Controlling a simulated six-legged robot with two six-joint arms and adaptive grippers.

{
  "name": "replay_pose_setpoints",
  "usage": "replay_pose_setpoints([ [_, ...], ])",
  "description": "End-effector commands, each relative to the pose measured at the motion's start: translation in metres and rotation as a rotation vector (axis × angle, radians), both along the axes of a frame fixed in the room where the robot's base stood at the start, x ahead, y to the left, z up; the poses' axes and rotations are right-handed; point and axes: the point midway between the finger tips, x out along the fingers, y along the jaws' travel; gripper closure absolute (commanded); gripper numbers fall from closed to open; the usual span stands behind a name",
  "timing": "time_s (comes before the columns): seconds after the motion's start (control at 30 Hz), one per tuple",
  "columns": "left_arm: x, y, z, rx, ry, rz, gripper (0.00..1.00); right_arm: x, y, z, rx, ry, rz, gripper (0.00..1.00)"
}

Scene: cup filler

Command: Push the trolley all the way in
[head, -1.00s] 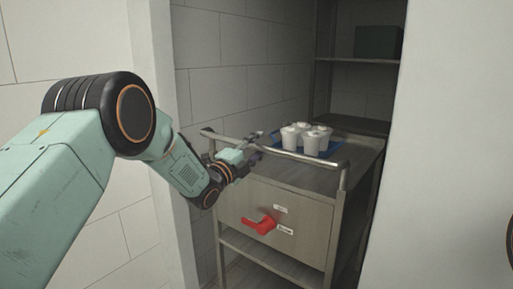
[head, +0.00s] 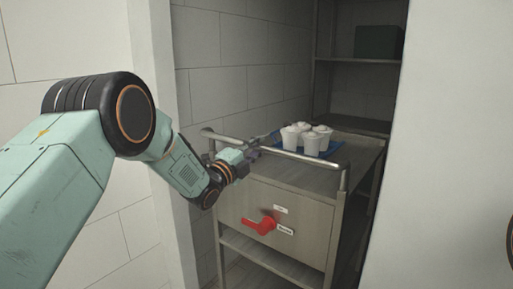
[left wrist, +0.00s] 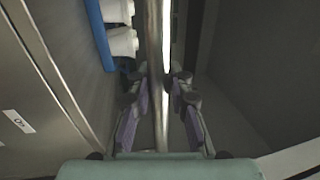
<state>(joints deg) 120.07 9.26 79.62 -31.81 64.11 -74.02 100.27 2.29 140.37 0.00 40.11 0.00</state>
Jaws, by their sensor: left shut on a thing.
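The grey metal trolley (head: 285,211) stands in the opening of a narrow recess, with its front panel and handle rail facing me. A red lever (head: 260,226) sits on the panel between small labels. My left gripper (head: 259,148) is at the left part of the handle rail (head: 310,160), shut on it. In the left wrist view the rail (left wrist: 155,35) runs between the two fingers of the gripper (left wrist: 158,90). My right gripper is not in view.
A blue tray (head: 331,150) with several white cups (head: 307,138) stands on the trolley's top. Shelves (head: 357,62) holding a dark box (head: 378,41) are at the back. A tiled wall (head: 235,75) is left of the trolley and a plain white wall (head: 450,140) right.

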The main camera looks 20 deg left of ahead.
Motion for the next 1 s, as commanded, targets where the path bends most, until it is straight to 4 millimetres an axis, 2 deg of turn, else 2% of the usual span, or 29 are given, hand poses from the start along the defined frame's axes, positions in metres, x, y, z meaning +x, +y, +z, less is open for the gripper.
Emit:
replay_pose_setpoints([
  [0.23, 0.004, -0.002, -0.003, 0.002, 0.001, -0.003, 1.0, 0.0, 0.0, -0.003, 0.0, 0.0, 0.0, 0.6],
  [0.5, 0.037, -0.015, -0.004, 0.004, -0.001, -0.003, 1.0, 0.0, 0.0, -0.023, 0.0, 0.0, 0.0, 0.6],
  [0.7, 0.052, -0.02, -0.003, 0.003, 0.002, -0.002, 1.0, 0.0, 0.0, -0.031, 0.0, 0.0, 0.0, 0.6],
  [1.0, 0.056, -0.021, -0.004, 0.002, 0.008, -0.001, 1.0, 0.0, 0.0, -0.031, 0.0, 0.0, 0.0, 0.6],
])
